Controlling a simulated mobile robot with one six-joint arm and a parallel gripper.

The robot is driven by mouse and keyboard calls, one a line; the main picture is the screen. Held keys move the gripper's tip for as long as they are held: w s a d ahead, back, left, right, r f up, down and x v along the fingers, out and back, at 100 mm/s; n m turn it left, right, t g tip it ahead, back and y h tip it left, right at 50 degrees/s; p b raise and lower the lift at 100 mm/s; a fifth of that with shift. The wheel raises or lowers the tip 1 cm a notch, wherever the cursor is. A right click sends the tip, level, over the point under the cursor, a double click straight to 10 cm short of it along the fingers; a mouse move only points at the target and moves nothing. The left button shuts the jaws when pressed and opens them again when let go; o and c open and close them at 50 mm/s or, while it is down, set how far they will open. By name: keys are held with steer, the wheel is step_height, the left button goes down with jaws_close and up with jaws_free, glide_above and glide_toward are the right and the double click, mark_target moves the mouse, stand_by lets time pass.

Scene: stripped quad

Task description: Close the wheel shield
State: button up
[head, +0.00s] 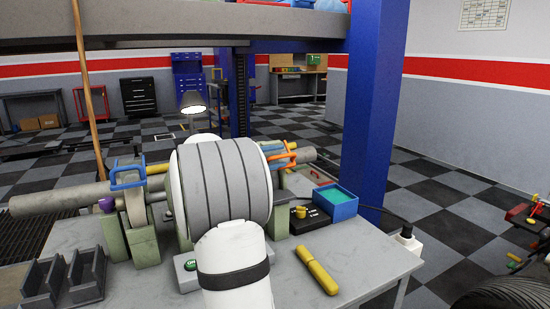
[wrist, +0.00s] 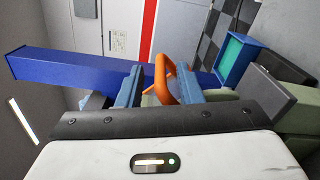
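A bench grinder on the grey worktable carries a blue shield frame (head: 126,173) over its left wheel. An orange shield frame (head: 283,153) shows at its right side, partly hidden behind my arm. I cannot tell from its look which frame is the wheel shield. In the wrist view, my gripper (wrist: 160,88) has its two blue-grey fingers apart, with the orange frame (wrist: 161,72) standing in the gap between them. The frame looks close to the right finger; whether it touches is unclear.
A blue tray with a teal inside (head: 337,201) stands right of the grinder; it also shows in the wrist view (wrist: 236,60). A blue post (head: 374,100) rises behind. Grey holders (head: 65,278) stand front left.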

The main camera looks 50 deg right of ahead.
steer(key=v, duration=0.8)
stand_by(0.4)
steer(key=s+a+f+t+y+p, duration=0.1)
steer(key=s+a+t+y+p, duration=0.2)
steer(key=a, duration=0.8)
steer(key=s+a+f+n+t+y+p, duration=0.1)
steer(key=s+a+f+t+y+p, duration=0.1)
steer(key=s+a+y+p, duration=0.5)
steer(key=s+a+f+t+y+p, duration=0.1)
steer(key=s+a+t+y+p, duration=0.3)
steer(key=a, duration=1.2)
steer(key=s+y+p, duration=0.1)
steer(key=y, duration=0.1)
steer(key=shift+s+a+f+y, duration=0.3)
steer(key=shift+s+a+f, duration=0.05)
